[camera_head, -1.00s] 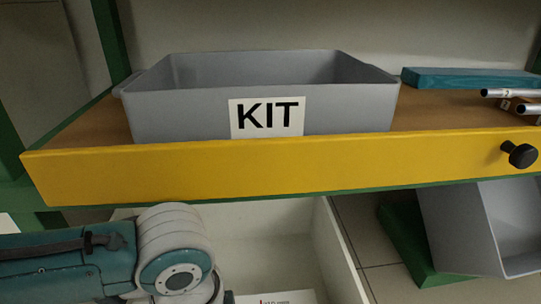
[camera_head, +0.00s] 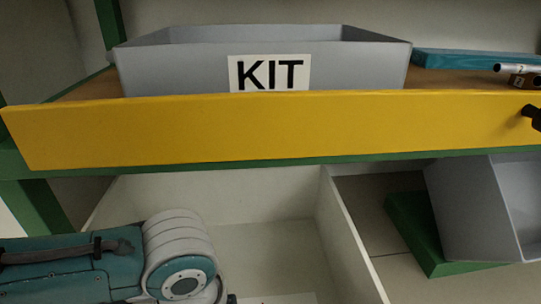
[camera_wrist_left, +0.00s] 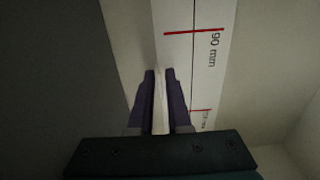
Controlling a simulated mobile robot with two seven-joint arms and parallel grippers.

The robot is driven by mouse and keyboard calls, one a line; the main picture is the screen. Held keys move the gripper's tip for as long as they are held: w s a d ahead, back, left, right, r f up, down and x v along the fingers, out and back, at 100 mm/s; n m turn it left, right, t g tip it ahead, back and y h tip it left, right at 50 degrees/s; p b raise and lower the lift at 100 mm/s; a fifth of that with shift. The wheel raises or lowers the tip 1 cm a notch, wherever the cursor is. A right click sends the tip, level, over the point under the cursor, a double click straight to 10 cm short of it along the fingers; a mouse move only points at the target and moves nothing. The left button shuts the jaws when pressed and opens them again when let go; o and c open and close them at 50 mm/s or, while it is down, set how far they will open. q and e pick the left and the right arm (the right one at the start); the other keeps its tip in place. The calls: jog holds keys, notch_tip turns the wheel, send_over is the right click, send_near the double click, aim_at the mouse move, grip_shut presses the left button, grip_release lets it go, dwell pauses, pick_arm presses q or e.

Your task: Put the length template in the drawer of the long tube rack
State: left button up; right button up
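The length template (camera_wrist_left: 195,70) is a white strip with red marks and "90 mm" print in the left wrist view. My left gripper (camera_wrist_left: 161,75) has its purple fingers close together on a thin white edge of it. In the head view my left arm comes in at the lower left, over the open white drawer (camera_head: 265,190) below the yellow front. The left fingers are below the picture there. I cannot tell whether the template touches the drawer floor. My right gripper is not in view.
Above the drawer, a yellow-fronted shelf (camera_head: 270,130) with a black knob (camera_head: 531,115) carries a grey KIT box (camera_head: 170,70), a teal block (camera_head: 475,60) and metal tubes (camera_head: 512,68). A grey bin (camera_head: 475,205) stands at the right. The visible drawer interior looks mostly clear.

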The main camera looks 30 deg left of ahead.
pick_arm(q)
jog(key=shift+o, duration=1.1)
notch_tip(320, 180, up, 12)
jog(key=p, duration=1)
jog(key=shift+r, duration=0.2)
